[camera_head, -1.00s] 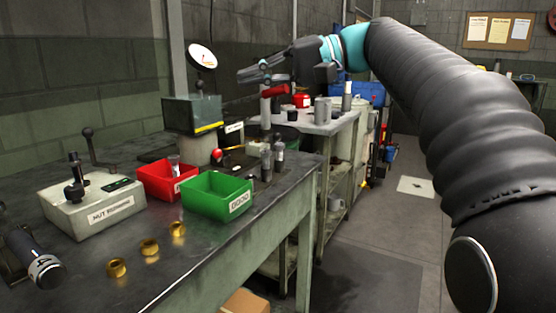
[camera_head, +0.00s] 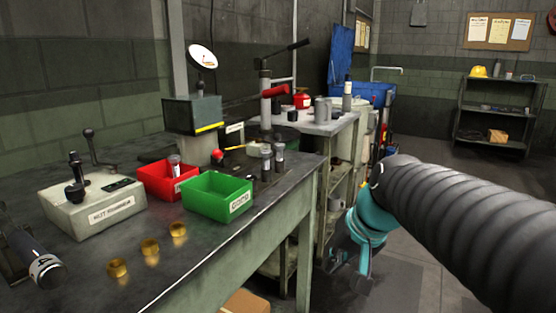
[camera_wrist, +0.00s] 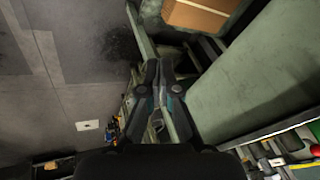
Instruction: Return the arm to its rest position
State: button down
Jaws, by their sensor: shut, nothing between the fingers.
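My arm comes in from the right in the head view and bends down at its teal wrist. My gripper (camera_head: 350,268) hangs low beside the right side of the workbench, over the floor and apart from the bench. In the wrist view my gripper (camera_wrist: 158,68) points down past the bench legs, its two dark fingers close together with nothing between them. In the head view the fingers are dark against the floor and hard to make out.
The workbench (camera_head: 235,243) holds a green bin (camera_head: 216,196), a red bin (camera_head: 160,182), several brass nuts and a grey nut station (camera_head: 95,210). A second bench (camera_head: 325,127) stands behind. A cardboard box (camera_wrist: 200,12) lies under the bench.

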jog(key=s+d+f+h, duration=0.1)
jog(key=s+f, duration=0.1)
jog(key=s, duration=0.2)
jog(key=s+d+f+n+t+h, duration=0.1)
jog(key=s+d+f, duration=0.1)
jog(key=s, duration=0.3)
jog(key=s+d+f+h, duration=0.1)
jog(key=s+d+f, duration=0.1)
jog(key=s, duration=0.3)
jog(key=shift+f+n, duration=0.3)
jog(key=shift+d, duration=0.1)
